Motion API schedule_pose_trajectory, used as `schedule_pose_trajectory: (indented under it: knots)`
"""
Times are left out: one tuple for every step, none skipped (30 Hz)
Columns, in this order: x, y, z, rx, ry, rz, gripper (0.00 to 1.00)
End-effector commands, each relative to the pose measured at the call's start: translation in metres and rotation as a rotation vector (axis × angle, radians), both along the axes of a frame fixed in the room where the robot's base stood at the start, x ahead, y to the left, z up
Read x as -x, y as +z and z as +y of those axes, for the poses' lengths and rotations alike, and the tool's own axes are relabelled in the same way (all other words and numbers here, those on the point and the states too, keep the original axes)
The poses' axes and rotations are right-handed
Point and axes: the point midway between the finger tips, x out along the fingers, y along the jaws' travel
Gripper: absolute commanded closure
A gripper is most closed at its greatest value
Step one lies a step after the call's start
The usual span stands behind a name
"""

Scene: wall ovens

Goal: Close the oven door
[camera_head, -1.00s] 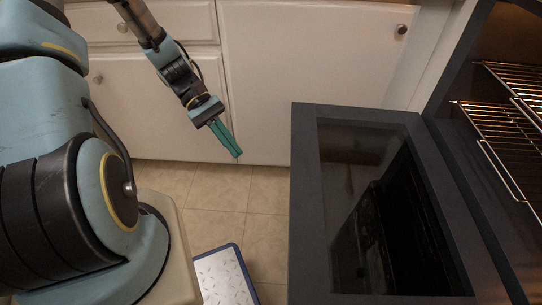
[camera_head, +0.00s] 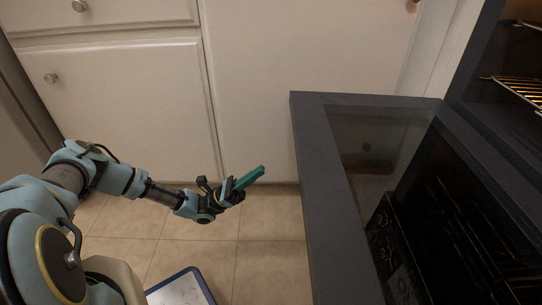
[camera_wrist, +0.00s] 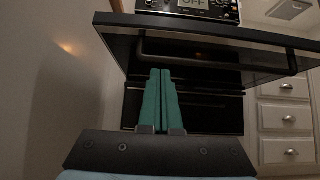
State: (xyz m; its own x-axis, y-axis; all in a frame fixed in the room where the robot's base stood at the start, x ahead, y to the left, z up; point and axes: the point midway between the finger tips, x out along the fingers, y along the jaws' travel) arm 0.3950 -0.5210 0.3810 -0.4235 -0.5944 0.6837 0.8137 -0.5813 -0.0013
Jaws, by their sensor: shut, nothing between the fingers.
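The oven door (camera_head: 315,180) is dark grey with a glass pane and hangs open, folded down and roughly level, on the right in the head view. In the wrist view the open door (camera_wrist: 215,33) shows from below and in front, with its dark bar handle (camera_wrist: 215,55) along the outer face. My gripper (camera_head: 262,169) has teal fingers, shut and empty. It is left of the door's outer edge, apart from it, and points up and right toward it. The fingers also show in the wrist view (camera_wrist: 160,75), below the door.
The oven cavity with a wire rack (camera_head: 520,92) is at the right. White cabinets (camera_head: 110,100) stand behind my arm. A blue-edged mat (camera_head: 183,290) lies on the tiled floor (camera_head: 265,240). Drawers (camera_wrist: 290,118) stand to the right in the wrist view.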

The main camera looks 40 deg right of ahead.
Motion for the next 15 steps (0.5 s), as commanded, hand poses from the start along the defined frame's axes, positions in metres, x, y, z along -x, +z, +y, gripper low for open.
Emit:
schedule_pose_trajectory:
  knots:
    - [0.001, 0.002, -0.002, 0.003, 0.001, 0.003, 1.00]
    - [0.002, 0.005, -0.004, 0.003, 0.000, 0.002, 1.00]
    - [0.004, 0.008, -0.006, 0.002, 0.000, 0.000, 1.00]
    - [0.006, 0.011, -0.009, 0.002, -0.001, -0.001, 1.00]
    - [0.008, 0.014, -0.011, 0.002, -0.002, -0.001, 1.00]
    - [0.012, 0.019, -0.015, 0.002, -0.003, 0.000, 1.00]
    - [0.014, 0.023, -0.019, 0.001, -0.004, 0.000, 1.00]
    - [0.017, 0.027, -0.023, 0.002, -0.004, 0.000, 1.00]
    - [0.021, 0.032, -0.028, 0.002, -0.004, -0.002, 1.00]
    - [0.024, 0.037, -0.031, 0.001, -0.004, -0.001, 1.00]
    - [0.026, 0.041, -0.035, 0.001, -0.004, -0.002, 1.00]
    - [0.030, 0.047, -0.040, 0.002, -0.005, -0.001, 1.00]
    - [0.033, 0.051, -0.044, 0.000, -0.004, -0.002, 1.00]
    - [0.035, 0.055, -0.047, 0.001, -0.004, -0.003, 1.00]
    - [0.039, 0.060, -0.052, 0.002, -0.004, -0.002, 1.00]
